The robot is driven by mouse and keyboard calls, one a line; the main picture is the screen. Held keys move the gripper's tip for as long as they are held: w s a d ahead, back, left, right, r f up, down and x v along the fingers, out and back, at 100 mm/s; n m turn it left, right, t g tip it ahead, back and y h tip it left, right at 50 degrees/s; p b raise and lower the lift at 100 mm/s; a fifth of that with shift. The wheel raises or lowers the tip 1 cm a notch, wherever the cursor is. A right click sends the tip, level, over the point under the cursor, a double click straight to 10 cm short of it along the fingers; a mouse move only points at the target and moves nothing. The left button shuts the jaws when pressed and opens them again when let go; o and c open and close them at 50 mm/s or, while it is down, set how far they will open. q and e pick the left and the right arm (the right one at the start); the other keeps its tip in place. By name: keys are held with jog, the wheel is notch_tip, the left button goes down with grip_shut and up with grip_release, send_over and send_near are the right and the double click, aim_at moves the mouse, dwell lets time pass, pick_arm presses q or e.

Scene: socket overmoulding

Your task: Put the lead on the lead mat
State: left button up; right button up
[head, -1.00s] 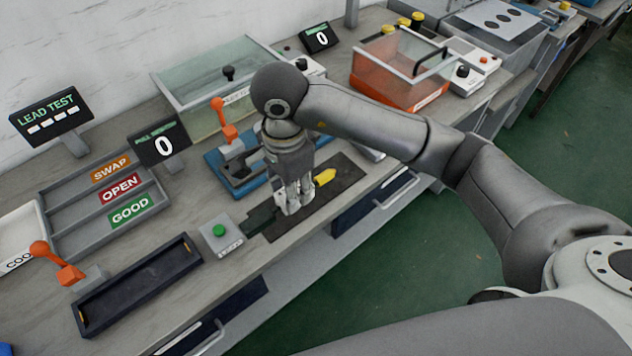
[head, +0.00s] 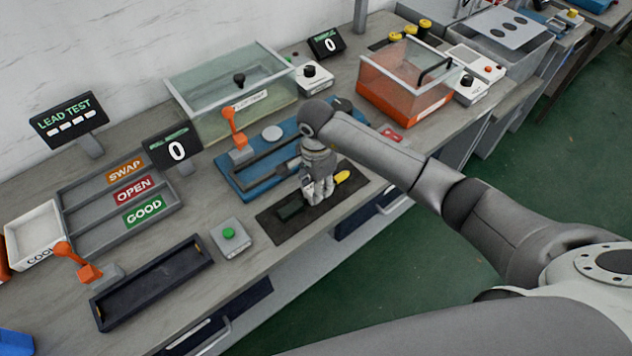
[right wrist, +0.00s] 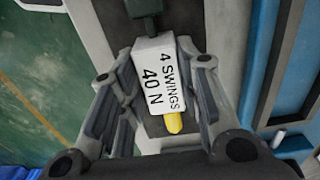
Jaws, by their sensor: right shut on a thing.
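The lead has a dark green block (head: 290,211) at one end, a white body lettered "4 SWINGS 40 N" (right wrist: 161,75) and a yellow end (head: 342,176). The yellow end (right wrist: 173,123) also shows in the right wrist view. A dark mat (head: 345,199) lies near the bench's front edge, under the lead. My right gripper (head: 318,197) points down over this mat, with its fingers on both sides of the white body. I cannot tell whether the lead touches the mat. My left gripper is not in view.
A blue fixture (head: 237,182) with an orange lever stands just behind the mat. A green-button box (head: 231,237) and a black tray (head: 152,283) are to its left. Sorting trays marked SWAP, OPEN and GOOD (head: 93,221) lie farther left. An orange bin (head: 398,93) stands right.

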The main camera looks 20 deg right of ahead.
jog(key=shift+f, duration=0.1)
jog(key=shift+f, duration=0.1)
jog(key=o, duration=0.6)
jog(key=shift+f+b, duration=0.1)
jog(key=shift+b, duration=0.2)
jog(key=o, duration=0.4)
jog(key=shift+r, duration=0.35)
jog(key=shift+r+b, duration=1.35)
jog(key=shift+r, duration=4.5)
